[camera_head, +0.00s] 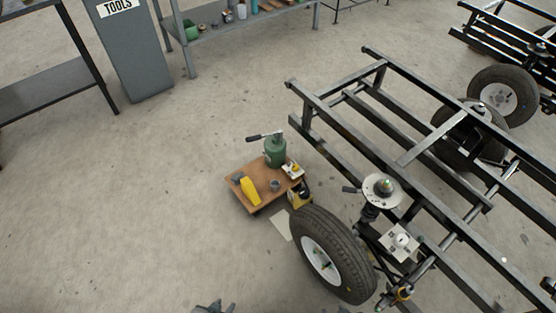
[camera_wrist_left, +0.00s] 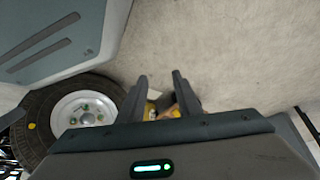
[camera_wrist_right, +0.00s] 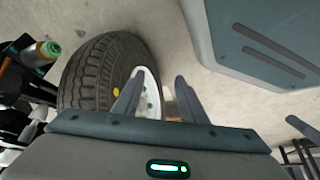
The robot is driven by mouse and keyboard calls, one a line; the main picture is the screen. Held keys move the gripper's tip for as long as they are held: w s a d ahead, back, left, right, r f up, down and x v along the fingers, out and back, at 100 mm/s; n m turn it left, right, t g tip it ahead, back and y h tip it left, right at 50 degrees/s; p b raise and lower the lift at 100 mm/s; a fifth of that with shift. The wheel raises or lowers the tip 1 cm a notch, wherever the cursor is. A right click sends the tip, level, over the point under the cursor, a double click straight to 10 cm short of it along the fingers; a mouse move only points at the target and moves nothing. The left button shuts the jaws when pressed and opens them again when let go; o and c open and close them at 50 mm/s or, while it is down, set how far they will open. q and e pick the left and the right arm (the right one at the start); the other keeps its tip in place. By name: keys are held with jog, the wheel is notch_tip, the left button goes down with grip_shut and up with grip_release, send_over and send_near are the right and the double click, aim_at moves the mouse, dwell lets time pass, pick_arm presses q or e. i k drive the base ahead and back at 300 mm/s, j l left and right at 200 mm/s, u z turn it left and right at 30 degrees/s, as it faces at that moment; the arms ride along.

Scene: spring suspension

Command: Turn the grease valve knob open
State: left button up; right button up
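I cannot tell for sure which part is the grease valve knob. A green canister (camera_head: 274,152) with a dark lever stands on a small brown cart.
A large tyre (camera_head: 322,252) stands at the chassis's near-left corner. The brown cart (camera_head: 240,186) carries a yellow tool (camera_head: 250,190) and small parts. A grey tools cabinet (camera_head: 133,55) and a bench (camera_head: 220,40) stand at the back. The floor at left is clear.

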aim_at(295, 167)
jog(key=i+j+u, duration=0.15)
jog(key=j+u, duration=0.2)
jog(key=i+j+u, duration=0.5)
jog(key=j+u, duration=0.25)
jog(key=i+j+u, duration=0.15)
jog(key=i+u, duration=0.2)
jog(key=i, duration=0.35)
jog(key=i+z, duration=0.25)
jog(key=i, duration=1.05)
jog(key=i+z, duration=0.35)
jog(key=i+j+z, duration=0.3)
jog(key=i, duration=0.25)
jog(key=i+j+z, duration=0.2)
jog(key=i+z, duration=0.15)
jog(key=i+l+z, duration=0.2)
jog(key=i+z, duration=1.2)
jog(key=z, duration=0.3)
jog(key=i+j+z, duration=0.1)
jog(key=z, duration=0.3)
jog(key=i+j+z, duration=0.1)
jog(key=z, duration=0.25)
jog(key=i+j+z, duration=0.1)
jog(key=z, duration=0.3)
